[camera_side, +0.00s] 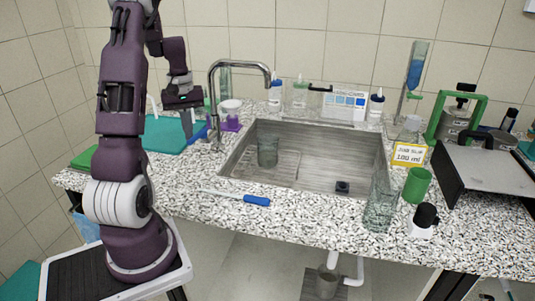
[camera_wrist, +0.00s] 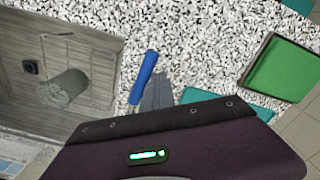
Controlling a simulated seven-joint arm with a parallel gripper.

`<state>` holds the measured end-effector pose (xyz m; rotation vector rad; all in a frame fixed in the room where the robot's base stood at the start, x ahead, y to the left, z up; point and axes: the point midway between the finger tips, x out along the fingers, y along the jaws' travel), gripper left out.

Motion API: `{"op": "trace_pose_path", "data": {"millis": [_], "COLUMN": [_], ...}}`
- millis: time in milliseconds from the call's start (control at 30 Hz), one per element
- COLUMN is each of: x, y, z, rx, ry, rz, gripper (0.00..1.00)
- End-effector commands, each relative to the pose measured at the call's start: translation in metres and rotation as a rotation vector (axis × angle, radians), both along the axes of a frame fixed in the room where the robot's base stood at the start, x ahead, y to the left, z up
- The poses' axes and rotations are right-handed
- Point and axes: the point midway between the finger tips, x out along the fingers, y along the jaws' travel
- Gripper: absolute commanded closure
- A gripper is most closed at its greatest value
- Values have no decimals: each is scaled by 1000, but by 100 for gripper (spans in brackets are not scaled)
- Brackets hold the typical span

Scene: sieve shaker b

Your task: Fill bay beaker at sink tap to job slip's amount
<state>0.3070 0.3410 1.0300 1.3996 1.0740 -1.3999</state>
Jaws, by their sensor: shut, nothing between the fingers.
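A clear glass beaker (camera_side: 267,152) stands in the steel sink (camera_side: 310,130), left of its middle; it also shows in the wrist view (camera_wrist: 67,88). A taller clear glass vessel (camera_side: 381,207) stands on the counter's front right. I cannot tell from labels which is the bay beaker. The curved metal tap (camera_side: 240,64) rises at the sink's left back. The job slip (camera_side: 408,154) is a yellow-framed card reading 100 ml, right of the sink. My gripper (camera_side: 188,117) is shut and empty above the counter left of the tap; its fingertips are hard to make out.
A blue-handled tool (camera_side: 256,201) lies before the sink, also in the wrist view (camera_wrist: 143,77). A green cup (camera_side: 417,185) and a black-and-white object (camera_side: 424,220) stand right. Bottles (camera_side: 275,95) line the back. A green tray (camera_wrist: 283,68) lies left of the sink.

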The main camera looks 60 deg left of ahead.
Motion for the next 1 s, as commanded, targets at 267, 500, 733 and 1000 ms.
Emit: {"op": "trace_pose_path", "data": {"millis": [267, 500, 733, 1000], "x": [1, 2, -2, -4], "y": [-1, -1, 3, 3], "z": [0, 11, 47, 71], "rx": [0, 2, 4, 1], "ry": [-1, -3, -2, -2], "rz": [0, 0, 1, -3], "gripper": [100, 100, 100, 100]}}
